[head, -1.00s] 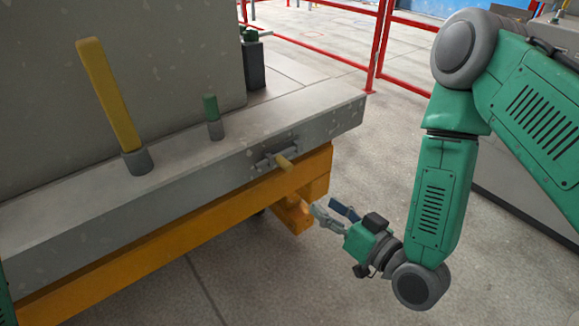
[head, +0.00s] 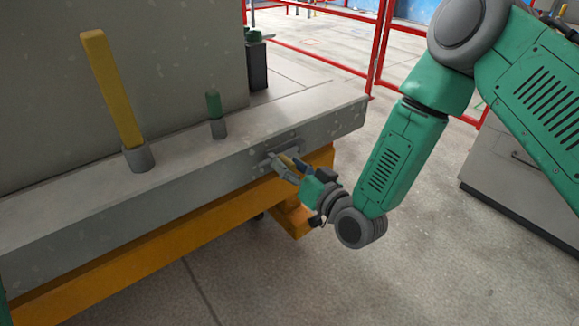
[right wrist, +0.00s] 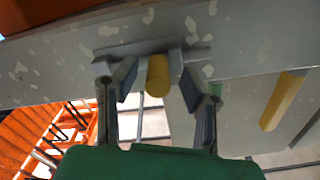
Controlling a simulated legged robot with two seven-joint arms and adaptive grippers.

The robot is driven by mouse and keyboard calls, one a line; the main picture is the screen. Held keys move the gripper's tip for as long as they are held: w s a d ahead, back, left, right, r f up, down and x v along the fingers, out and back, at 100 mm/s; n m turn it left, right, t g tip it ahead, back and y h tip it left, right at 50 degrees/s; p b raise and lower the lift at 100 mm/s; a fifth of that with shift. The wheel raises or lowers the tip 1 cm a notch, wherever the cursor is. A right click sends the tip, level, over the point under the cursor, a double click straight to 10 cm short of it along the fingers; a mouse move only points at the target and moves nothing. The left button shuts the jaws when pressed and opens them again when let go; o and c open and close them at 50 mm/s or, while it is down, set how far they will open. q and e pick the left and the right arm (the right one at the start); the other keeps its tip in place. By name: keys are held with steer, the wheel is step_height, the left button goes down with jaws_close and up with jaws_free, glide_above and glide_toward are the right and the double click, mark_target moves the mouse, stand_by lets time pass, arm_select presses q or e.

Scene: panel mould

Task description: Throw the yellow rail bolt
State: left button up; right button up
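The yellow rail bolt (head: 287,160) sticks out of a grey bracket on the front face of the grey rail (head: 215,180). In the right wrist view the bolt's yellow handle (right wrist: 158,76) stands between my right gripper's two fingers, with a visible gap on each side. My right gripper (head: 284,168) is open and at the bolt, and its fingers partly hide the bolt and bracket in the head view. My left gripper is not in view.
A tall yellow lever (head: 112,90) and a short green-topped pin (head: 215,112) stand on the rail, left of the bolt. An orange beam (head: 150,240) runs below the rail. Red fence posts (head: 378,50) stand behind.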

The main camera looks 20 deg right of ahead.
mark_target(301, 148)
steer(key=shift+w, duration=0.1)
steer(key=shift+d, duration=0.25)
jaws_close()
steer(key=shift+w+d+p, duration=0.1)
steer(key=shift+w+d, duration=0.2)
steer(key=shift+d, duration=0.55)
steer(key=shift+w+d+p, duration=0.15)
steer(key=shift+w+d, duration=0.15)
steer(key=shift+d, duration=0.5)
steer(key=shift+w+d+p, duration=0.1)
steer(key=shift+w+d, duration=0.2)
steer(key=shift+d, duration=0.55)
jaws_free()
steer(key=shift+d, duration=0.1)
